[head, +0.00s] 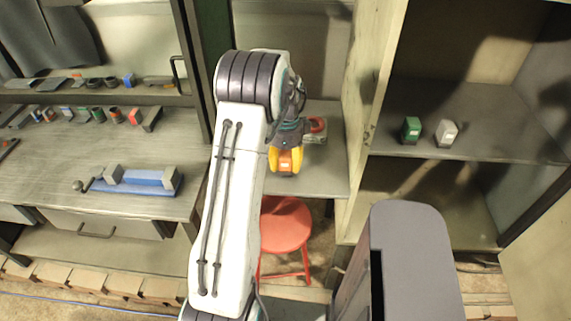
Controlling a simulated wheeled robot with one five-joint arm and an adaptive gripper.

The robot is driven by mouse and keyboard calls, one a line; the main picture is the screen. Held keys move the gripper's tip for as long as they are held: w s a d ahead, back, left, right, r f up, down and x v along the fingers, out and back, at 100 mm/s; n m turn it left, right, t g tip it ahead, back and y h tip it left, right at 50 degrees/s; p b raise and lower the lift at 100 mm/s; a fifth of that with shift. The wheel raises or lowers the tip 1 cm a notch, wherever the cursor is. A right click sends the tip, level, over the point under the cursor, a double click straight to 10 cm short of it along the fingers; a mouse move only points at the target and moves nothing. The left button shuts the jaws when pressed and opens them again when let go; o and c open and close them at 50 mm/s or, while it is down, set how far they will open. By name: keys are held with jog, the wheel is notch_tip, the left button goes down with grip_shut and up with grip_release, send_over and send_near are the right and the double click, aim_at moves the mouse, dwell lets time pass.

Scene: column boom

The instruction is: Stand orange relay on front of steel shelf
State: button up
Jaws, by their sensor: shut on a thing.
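My gripper (286,159) has yellow fingers and is shut on the orange relay (285,161), a small block with a pale label. It holds the relay in front of the middle bench surface, above the red stool; whether the relay touches anything below cannot be told. The steel shelf (490,145) seems to be the grey board in the open cabinet at the right. A green relay (411,129) and a white relay (446,132) stand upright on it, side by side, near its left front part. My arm hides part of the middle bench.
A red tool (317,126) lies on the middle bench behind my gripper. A cabinet side panel (361,120) rises between that bench and the shelf. A red stool (286,226) stands below. A blue vise (140,181) is on the left workbench. The shelf's right side is clear.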

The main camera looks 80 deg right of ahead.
jog(key=shift+f, duration=0.7)
jog(key=shift+f, duration=0.15)
jog(key=o, duration=1.1)
